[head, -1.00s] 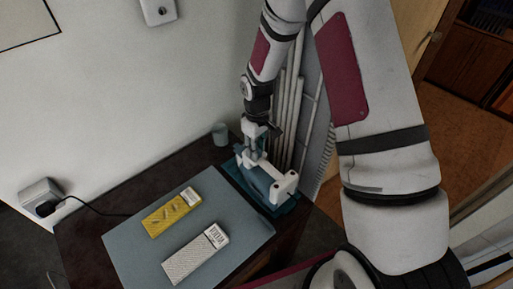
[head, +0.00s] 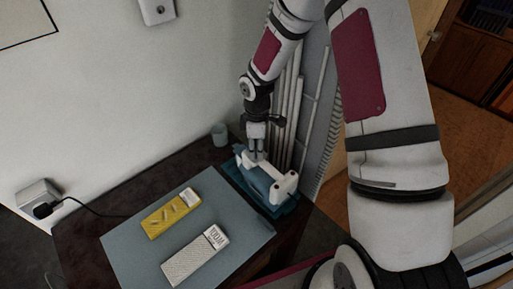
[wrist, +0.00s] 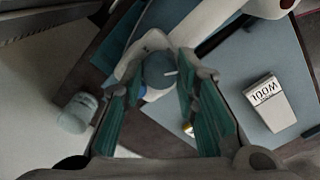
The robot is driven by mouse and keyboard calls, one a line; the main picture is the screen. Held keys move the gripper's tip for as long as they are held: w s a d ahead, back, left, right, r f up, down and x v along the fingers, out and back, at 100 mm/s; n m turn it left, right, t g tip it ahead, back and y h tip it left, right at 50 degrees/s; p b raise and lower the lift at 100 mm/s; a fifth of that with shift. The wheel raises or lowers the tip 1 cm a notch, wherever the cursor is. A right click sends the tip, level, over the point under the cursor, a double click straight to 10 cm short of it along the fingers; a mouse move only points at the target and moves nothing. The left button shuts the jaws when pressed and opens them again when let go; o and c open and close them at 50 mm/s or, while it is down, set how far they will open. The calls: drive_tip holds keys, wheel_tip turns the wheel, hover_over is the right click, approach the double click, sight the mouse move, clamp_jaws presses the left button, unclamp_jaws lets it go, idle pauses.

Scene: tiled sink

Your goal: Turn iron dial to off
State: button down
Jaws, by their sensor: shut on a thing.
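The iron (head: 284,187) is white and blue and lies on a teal base on the dark tabletop, near its right end. In the wrist view, its round blue-grey dial (wrist: 157,72) with a thin white pointer mark sits between my fingers. My gripper (head: 257,157) reaches down onto the iron's upper left part, and its teal finger pads also show in the wrist view (wrist: 158,85). The fingers are shut on the dial, one on each side. Any markings around the dial are too small or hidden to read.
A blue-grey mat (head: 128,247) lies left of the iron, bearing a yellow packet (head: 170,214) and a white lettered box (head: 196,255). A small pale cup (head: 219,135) stands by the wall. A plugged wall socket (head: 40,199) is at left. Pale poles (head: 292,113) stand behind the iron.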

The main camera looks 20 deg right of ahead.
sight(256, 151)
idle(0.5)
drive_tip(key=c, duration=1.2)
unclamp_jaws()
wheel_tip(256, 151, up, 12)
drive_tip(key=shift+r, duration=0.1)
